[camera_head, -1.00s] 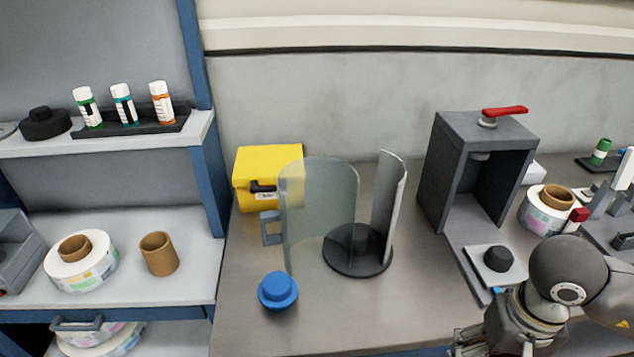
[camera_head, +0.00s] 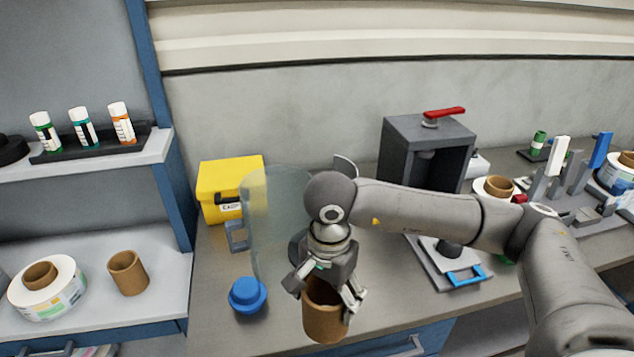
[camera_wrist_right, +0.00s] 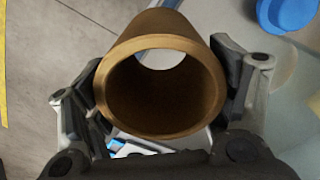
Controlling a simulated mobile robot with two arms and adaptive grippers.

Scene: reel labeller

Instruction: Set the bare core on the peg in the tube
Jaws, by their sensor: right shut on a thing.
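My right gripper (camera_head: 326,290) is shut on a bare brown cardboard core (camera_head: 324,318), held upright in front of the bench edge. In the right wrist view the core (camera_wrist_right: 165,85) sits between the two fingers (camera_wrist_right: 165,105), and I look down through its open bore. The clear tube (camera_head: 268,225) stands on the bench behind and left of the gripper. Its dark base (camera_head: 296,247) is mostly hidden by my arm, and the peg is hidden. A blue knobbed cap (camera_head: 248,295) lies in front of the tube. My left gripper is not in view.
A yellow box (camera_head: 230,180) stands behind the tube. Another brown core (camera_head: 128,272) and a label reel (camera_head: 48,290) are on the left shelf. The bench front left of the blue cap is clear.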

